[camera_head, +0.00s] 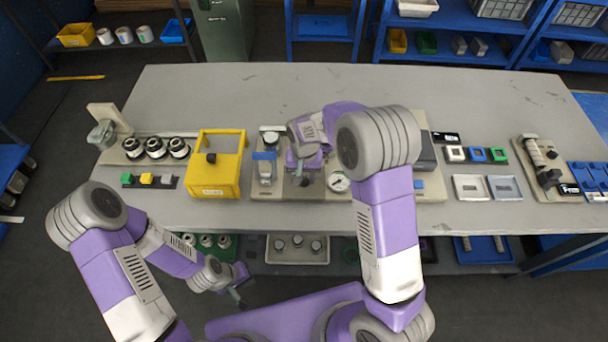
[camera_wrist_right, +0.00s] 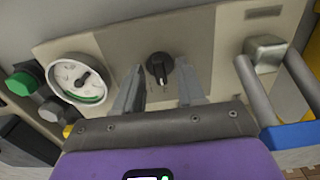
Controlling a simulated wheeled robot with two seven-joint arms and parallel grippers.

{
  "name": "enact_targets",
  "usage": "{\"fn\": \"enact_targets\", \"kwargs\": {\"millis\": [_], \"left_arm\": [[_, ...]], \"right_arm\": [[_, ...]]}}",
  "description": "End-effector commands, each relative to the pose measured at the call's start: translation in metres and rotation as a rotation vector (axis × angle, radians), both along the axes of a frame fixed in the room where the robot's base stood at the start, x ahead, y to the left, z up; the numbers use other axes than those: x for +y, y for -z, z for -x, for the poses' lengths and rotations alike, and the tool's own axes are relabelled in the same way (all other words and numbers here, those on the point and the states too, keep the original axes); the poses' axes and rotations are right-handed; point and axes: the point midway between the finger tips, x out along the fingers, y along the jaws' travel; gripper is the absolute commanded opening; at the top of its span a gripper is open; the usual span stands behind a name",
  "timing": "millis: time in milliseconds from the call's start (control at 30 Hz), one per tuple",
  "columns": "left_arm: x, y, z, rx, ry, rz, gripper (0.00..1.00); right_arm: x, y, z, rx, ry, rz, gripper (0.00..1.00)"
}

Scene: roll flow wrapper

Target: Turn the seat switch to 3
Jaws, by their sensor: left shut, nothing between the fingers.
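The seat switch, a small black rotary knob (camera_wrist_right: 158,70), sits on a beige panel (camera_wrist_right: 120,42) in the right wrist view. A pale mark shows on its lower part; I cannot read any numbers around it. My right gripper (camera_wrist_right: 160,95) is open, with its two grey fingers on either side of the knob and apart from it. In the head view my right gripper (camera_head: 304,178) is over the machine's panel, and my arm hides the knob. My left gripper (camera_head: 238,298) is shut and empty, low in front of the table.
A round white gauge (camera_wrist_right: 75,80) and a green button (camera_wrist_right: 22,82) are left of the knob. A grey block (camera_wrist_right: 265,50) and a blue-and-grey handle (camera_wrist_right: 295,134) are to its right. A yellow box (camera_head: 215,178) stands left of the machine. The table's back (camera_head: 240,90) is clear.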

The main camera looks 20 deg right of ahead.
Motion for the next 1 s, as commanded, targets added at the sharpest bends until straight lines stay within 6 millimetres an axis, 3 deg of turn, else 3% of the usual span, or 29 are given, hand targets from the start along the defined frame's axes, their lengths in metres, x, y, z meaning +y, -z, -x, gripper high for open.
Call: {"fn": "enact_targets", "kwargs": {"millis": [500, 1000], "left_arm": [[0.0, -0.016, 0.0, 0.0, 0.0, 0.0, 0.0], [0.0, -0.016, 0.0, 0.0, 0.0, 0.0, 0.0]], "right_arm": [[0.0, -0.07, -0.001, -0.003, 0.0, 0.0, 0.39], [0.0, -0.076, 0.0, -0.001, 0.0, 0.0, 0.39]]}}
